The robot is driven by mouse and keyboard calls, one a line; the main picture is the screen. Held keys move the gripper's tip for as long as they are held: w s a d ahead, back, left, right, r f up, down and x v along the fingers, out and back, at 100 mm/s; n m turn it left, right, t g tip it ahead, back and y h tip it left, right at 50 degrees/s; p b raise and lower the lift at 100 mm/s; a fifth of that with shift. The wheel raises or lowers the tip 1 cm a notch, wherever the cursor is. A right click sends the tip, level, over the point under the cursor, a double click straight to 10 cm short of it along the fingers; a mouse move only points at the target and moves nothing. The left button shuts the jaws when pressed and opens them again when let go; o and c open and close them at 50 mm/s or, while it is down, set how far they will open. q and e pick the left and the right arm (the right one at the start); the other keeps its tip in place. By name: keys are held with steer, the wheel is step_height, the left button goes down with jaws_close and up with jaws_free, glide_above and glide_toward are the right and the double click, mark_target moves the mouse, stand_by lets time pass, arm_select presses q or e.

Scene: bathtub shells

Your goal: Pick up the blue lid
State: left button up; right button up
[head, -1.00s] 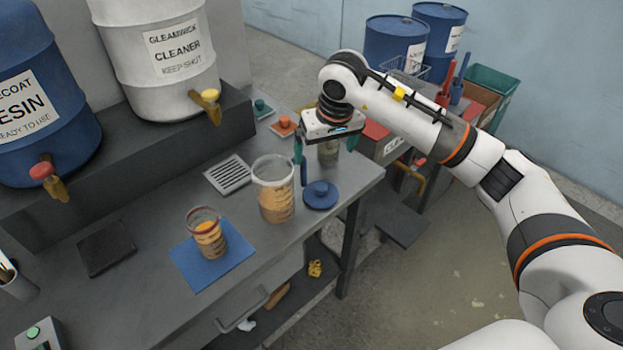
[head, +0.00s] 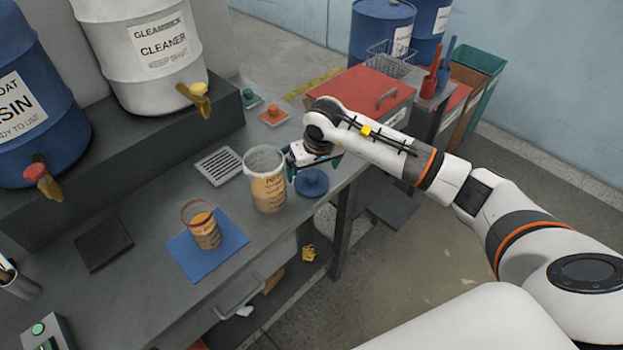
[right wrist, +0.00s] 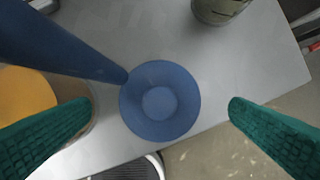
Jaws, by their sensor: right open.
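The blue lid (head: 311,183) is round with a raised knob and lies on the grey workbench near its right end, beside the large beaker. In the right wrist view the blue lid (right wrist: 160,101) lies below and between the two green fingertips, which are apart and not touching it. My right gripper (head: 315,165) is open and empty, low over the lid; its arm partly hides it in the head view. It also shows in the right wrist view (right wrist: 160,108). My left gripper is not in view.
A large beaker of orange liquid (head: 267,180) stands just left of the lid. A smaller beaker (head: 203,226) stands on a blue mat (head: 185,259). A jar (right wrist: 218,8) stands beyond the lid. A blue bar (right wrist: 60,45) crosses the wrist view's upper left. The bench edge is close.

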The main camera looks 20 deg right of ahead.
mark_target(312, 175)
steer(key=x, duration=0.4)
steer(key=shift+p, duration=0.3)
steer(key=c, duration=0.9)
